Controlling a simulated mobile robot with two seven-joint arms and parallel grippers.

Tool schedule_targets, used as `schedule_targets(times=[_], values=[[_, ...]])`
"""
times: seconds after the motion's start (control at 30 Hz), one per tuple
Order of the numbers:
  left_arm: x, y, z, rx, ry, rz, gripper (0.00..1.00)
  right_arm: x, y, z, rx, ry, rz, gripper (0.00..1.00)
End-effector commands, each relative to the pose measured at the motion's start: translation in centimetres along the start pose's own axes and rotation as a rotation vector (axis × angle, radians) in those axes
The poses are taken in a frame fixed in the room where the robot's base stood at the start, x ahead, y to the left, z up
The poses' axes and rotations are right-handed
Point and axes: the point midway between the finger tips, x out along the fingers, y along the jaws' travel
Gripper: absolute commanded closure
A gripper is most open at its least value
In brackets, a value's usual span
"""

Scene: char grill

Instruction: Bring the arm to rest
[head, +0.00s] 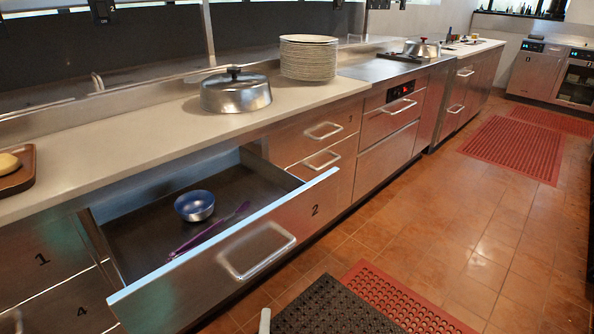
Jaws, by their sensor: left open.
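A small part of my left gripper (265,321) shows as a pale tip at the bottom edge, low in front of the open drawer; the rest of it is out of frame. It is open, and nothing is seen held in it. It appears apart from the drawer front. My right gripper is not in view. The drawer marked 2 (215,268) is pulled out. A blue bowl (194,206) and a purple utensil (208,231) lie inside it.
The counter (130,143) holds a lidded metal pot (236,92), a stack of plates (308,58) and a wooden tray (17,178) with a yellow item. Red mats (515,146) lie on the tiled floor (440,215). The floor right of the counter is largely clear.

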Motion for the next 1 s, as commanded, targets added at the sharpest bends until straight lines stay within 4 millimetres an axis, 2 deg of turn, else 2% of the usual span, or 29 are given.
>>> schedule_targets(times=[0.07,0.13,0.17,0.27,0.3,0.37,0.4,0.53,0.6,0.7,0.8,0.9,1.0], values=[[-0.3,-1.3,0.3,0.053,-0.034,-0.036,0.49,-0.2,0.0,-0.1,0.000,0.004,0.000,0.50],[-1.0,-3.7,0.9,0.158,-0.101,-0.100,0.49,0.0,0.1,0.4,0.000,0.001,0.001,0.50],[-1.5,-5.2,1.1,0.217,-0.141,-0.137,0.49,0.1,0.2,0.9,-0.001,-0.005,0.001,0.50],[-4.4,-11.3,1.6,0.465,-0.318,-0.292,0.49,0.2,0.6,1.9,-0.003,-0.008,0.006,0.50],[-6.1,-14.0,1.3,0.571,-0.400,-0.358,0.49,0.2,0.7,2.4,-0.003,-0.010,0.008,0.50],[-8.8,-17.6,0.6,0.717,-0.524,-0.451,0.49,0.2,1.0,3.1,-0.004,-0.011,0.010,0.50],[-10.8,-19.8,-0.1,0.808,-0.608,-0.511,0.49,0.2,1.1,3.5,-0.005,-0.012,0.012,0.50],[-17.8,-25.6,-3.7,1.062,-0.884,-0.691,0.49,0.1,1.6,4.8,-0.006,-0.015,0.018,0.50],[-21.5,-27.6,-5.8,1.164,-1.024,-0.771,0.49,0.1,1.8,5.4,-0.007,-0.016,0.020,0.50],[-25.8,-29.3,-8.6,1.266,-1.192,-0.857,0.49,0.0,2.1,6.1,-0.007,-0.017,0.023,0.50],[-28.6,-30.1,-10.5,1.324,-1.307,-0.912,0.49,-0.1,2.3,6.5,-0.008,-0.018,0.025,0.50],[-30.0,-30.4,-11.5,1.350,-1.367,-0.937,0.49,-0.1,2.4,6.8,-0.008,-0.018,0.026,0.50],[-30.4,-30.4,-11.7,1.356,-1.384,-0.945,0.49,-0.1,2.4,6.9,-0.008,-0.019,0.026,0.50]])
